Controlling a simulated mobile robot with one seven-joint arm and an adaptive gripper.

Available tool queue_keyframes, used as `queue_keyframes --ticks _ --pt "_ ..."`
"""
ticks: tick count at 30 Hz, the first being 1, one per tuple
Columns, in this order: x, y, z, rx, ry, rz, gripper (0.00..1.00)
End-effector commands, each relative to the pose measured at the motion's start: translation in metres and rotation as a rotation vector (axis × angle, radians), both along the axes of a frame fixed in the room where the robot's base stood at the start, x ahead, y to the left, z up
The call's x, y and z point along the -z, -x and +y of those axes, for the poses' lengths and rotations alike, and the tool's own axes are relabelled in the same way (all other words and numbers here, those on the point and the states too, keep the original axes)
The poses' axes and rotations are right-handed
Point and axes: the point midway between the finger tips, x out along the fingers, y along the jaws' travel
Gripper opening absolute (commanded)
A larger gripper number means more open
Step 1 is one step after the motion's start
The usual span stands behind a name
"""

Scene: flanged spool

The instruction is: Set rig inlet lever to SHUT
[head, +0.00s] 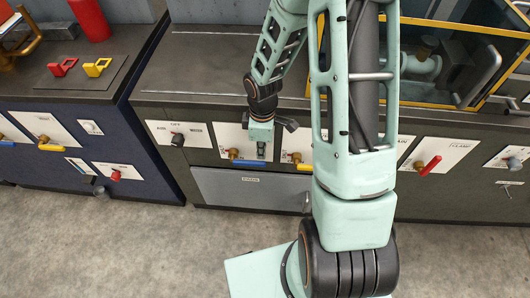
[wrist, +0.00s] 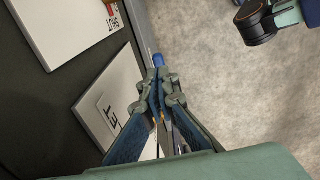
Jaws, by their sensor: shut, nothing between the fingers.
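A blue lever (head: 247,162) with a brass body sits on a white plate on the front of the middle bench, lying roughly level. In the wrist view a blue tip (wrist: 158,60) shows just beyond my fingers, beside a white plate (wrist: 108,92) whose lettering is partly hidden and ends in "ET". Another plate (wrist: 65,30) there reads SHUT, upside down. My gripper (head: 261,153) points down in front of the blue lever's plate. In the wrist view its fingers (wrist: 158,85) are closed together with nothing between them. I cannot tell whether they touch the lever.
A yellow lever (head: 300,165) is to the right, partly behind my arm, and a red lever (head: 430,165) is farther right. A black knob (head: 177,139) is to the left. A grey drawer front (head: 254,188) lies below. A yellow-framed glass case (head: 440,65) stands on the bench.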

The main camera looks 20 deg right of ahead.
Motion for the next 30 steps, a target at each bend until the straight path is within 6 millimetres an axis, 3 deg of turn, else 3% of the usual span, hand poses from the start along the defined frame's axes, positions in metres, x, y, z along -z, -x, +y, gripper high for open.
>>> queue_keyframes --ticks 1,9,15,21,30 --pt "-0.015 -0.002 0.004 -0.002 -0.001 -0.001 0.0" --pt "-0.022 0.017 -0.047 0.006 0.0 0.0 0.0" --pt "-0.029 0.026 -0.073 0.005 0.0 0.0 0.0" --pt "-0.032 0.031 -0.086 0.001 -0.001 0.0 0.0" --pt "-0.032 0.032 -0.088 0.0 0.0 0.0 0.0"
